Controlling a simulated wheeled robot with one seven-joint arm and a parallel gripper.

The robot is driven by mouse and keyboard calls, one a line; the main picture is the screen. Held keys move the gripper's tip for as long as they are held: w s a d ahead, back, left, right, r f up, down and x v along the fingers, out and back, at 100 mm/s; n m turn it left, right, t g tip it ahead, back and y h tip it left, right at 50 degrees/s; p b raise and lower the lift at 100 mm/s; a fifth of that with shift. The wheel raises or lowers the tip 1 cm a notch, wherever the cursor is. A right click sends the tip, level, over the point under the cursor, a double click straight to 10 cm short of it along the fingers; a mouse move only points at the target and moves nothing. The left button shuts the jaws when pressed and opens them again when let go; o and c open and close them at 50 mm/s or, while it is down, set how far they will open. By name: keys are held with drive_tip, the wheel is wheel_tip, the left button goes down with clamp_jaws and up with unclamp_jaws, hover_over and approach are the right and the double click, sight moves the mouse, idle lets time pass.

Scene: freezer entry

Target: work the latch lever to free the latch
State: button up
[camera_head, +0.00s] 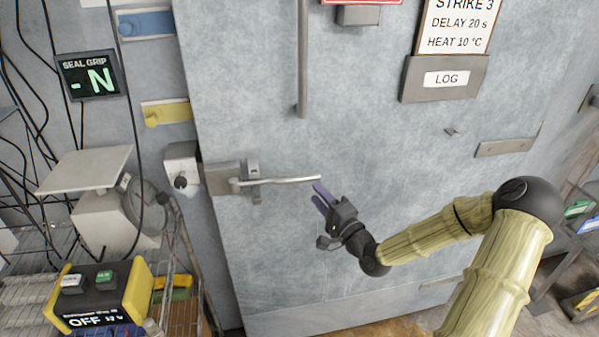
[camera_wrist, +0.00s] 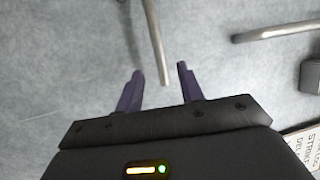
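The latch lever (camera_head: 285,181) is a slim metal bar on the pale grey freezer door. It runs nearly level to the right from the latch plate (camera_head: 222,180) at the door's left edge. My gripper (camera_head: 317,192) has purple fingers and is just below and right of the lever's free end. In the wrist view the lever (camera_wrist: 152,35) comes down from the top, and its tip appears between my parted fingertips (camera_wrist: 160,70). The gripper is open and holds nothing. I cannot tell whether a finger touches the lever.
A vertical door handle bar (camera_head: 303,60) stands above the lever; it also shows in the wrist view (camera_wrist: 275,30). A LOG panel (camera_head: 443,79) is at upper right. A scale (camera_head: 100,205) and a yellow-black box (camera_head: 100,295) stand at left.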

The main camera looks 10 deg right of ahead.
sight(306, 181)
drive_tip(key=p+x, duration=0.2)
drive_tip(key=x, duration=0.7)
drive_tip(key=shift+w+a, duration=0.1)
drive_tip(key=shift+w, duration=0.1)
drive_tip(key=shift+c, duration=0.2)
clamp_jaws()
